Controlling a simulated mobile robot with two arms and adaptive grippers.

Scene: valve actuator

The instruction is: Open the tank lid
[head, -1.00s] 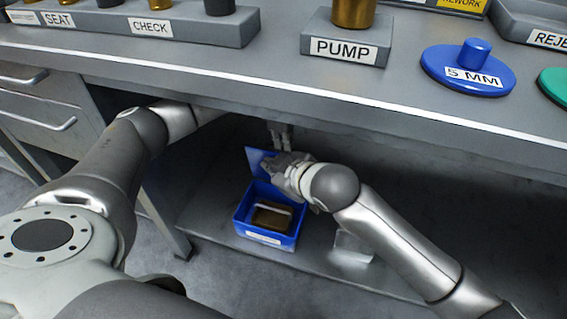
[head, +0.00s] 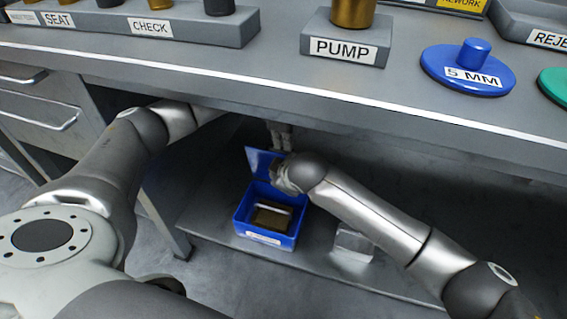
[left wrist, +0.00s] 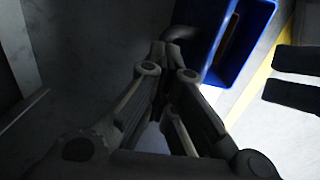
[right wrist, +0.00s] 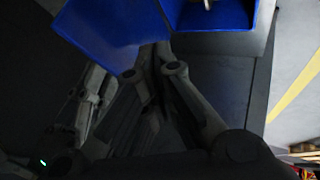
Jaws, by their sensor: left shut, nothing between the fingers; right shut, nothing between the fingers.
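The blue tank (head: 262,233) sits on the shelf under the bench, with a brown content and a pale bar inside. Its blue lid (head: 258,160) stands raised at the back edge. My left gripper (head: 281,137) is shut and empty, behind the lid; in the left wrist view its fingertips (left wrist: 172,48) are close to the tank wall (left wrist: 235,50). My right gripper is mostly hidden by its own wrist in the head view. In the right wrist view its shut, empty fingers (right wrist: 149,58) are beside the lid (right wrist: 112,30); I cannot tell whether they touch it.
A pale block (head: 353,243) stands on the shelf right of the tank. The bench top (head: 300,85) overhangs the shelf, and a bench leg (head: 163,215) stands at left. A PUMP stand (head: 346,45) and a blue 5 MM disc (head: 467,70) are on top.

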